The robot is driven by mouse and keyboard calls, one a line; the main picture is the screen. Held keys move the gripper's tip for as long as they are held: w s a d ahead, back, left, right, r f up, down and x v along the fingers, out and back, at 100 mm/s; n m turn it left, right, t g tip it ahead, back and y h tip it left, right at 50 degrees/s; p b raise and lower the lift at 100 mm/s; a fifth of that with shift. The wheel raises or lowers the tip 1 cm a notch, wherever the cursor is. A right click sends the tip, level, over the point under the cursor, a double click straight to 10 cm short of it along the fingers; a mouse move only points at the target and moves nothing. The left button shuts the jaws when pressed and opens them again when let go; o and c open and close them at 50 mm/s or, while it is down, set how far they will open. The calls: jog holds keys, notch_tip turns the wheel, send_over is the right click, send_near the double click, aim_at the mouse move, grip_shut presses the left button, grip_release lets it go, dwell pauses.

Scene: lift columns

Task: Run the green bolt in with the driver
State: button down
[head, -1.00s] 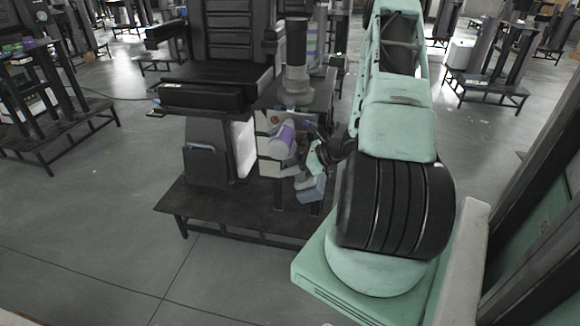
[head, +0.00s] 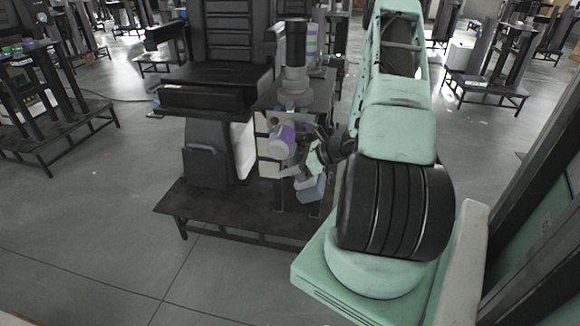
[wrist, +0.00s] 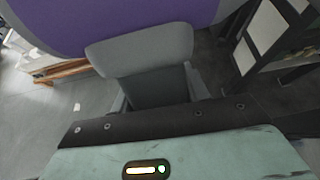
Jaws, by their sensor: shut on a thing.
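The driver (head: 282,140) has a grey body with a purple band and a blue-grey block at its base (head: 311,190). It is held up in front of the column in the head view. In the wrist view its purple and grey body (wrist: 150,25) fills the top, with a grey handle below it. My gripper (head: 303,168) is shut on the driver's handle, reaching in from the right. I cannot make out the green bolt in either view. The driver's tip and whatever it faces are hidden.
A dark lift column with cream panels (head: 269,168) stands behind the driver on a black platform (head: 240,212). A black seat-like unit (head: 215,98) is on its left. A grey and black cylinder (head: 295,65) stands on the ledge above. Open floor lies in front.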

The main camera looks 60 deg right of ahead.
jog(key=shift+w+d, duration=0.15)
jog(key=shift+d, duration=0.2)
dwell(1.0)
jog(key=shift+s+a+b, duration=0.3)
jog(key=shift+a, duration=0.5)
jog(key=shift+s+a+b, duration=0.25)
jog(key=shift+s+a, duration=0.1)
jog(key=shift+a, duration=0.4)
jog(key=shift+s+a+b, duration=0.3)
jog(key=shift+a, duration=0.5)
